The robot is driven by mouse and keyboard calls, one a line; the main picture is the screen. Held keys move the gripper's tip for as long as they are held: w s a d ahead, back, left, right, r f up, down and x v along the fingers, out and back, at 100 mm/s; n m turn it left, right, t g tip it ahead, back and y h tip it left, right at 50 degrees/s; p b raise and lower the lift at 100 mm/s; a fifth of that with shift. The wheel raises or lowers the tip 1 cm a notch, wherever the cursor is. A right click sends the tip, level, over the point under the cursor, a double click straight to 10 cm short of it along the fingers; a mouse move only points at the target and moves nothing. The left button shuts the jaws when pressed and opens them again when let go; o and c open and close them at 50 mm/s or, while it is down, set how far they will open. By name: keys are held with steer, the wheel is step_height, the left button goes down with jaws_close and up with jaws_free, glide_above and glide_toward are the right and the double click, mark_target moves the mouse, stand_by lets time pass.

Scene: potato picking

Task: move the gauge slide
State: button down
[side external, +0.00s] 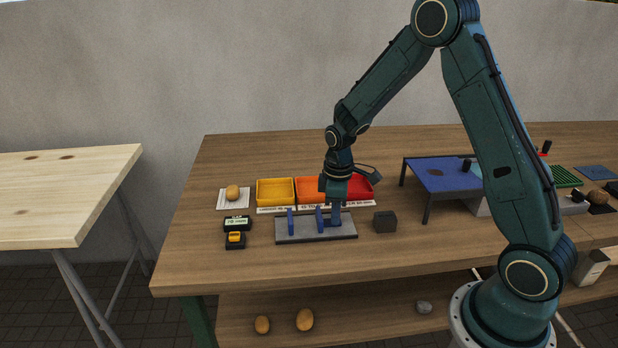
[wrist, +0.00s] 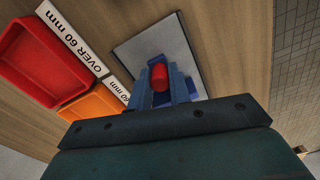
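The gauge is a grey plate (side external: 290,236) with blue uprights (side external: 291,222) on the table; the plate (wrist: 190,45) also shows in the wrist view. A red knob (wrist: 159,77) stands over it, with blue parts of the gauge around and behind it. My gripper (side external: 336,222) points down at the right part of the gauge, beside the middle upright (side external: 320,220). In the wrist view my gripper (wrist: 160,90) has its fingers either side of the red knob. I cannot tell whether they press on it. The fingers hide part of the slide.
Yellow (side external: 275,192), orange (side external: 308,189) and red (side external: 358,190) trays stand behind the gauge. A dark block (side external: 385,222) sits right of it. Left are a small display (side external: 237,223) and a potato (side external: 232,192) on paper. A blue-topped stand (side external: 440,176) is further right.

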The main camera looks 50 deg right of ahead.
steer(key=shift+w+a, duration=1.25)
steer(key=c, duration=1.3)
jaws_free()
steer(key=shift+r, duration=0.2)
step_height(320, 180, up, 14)
steer(key=shift+f, duration=0.25)
steer(key=shift+s+r, duration=0.1)
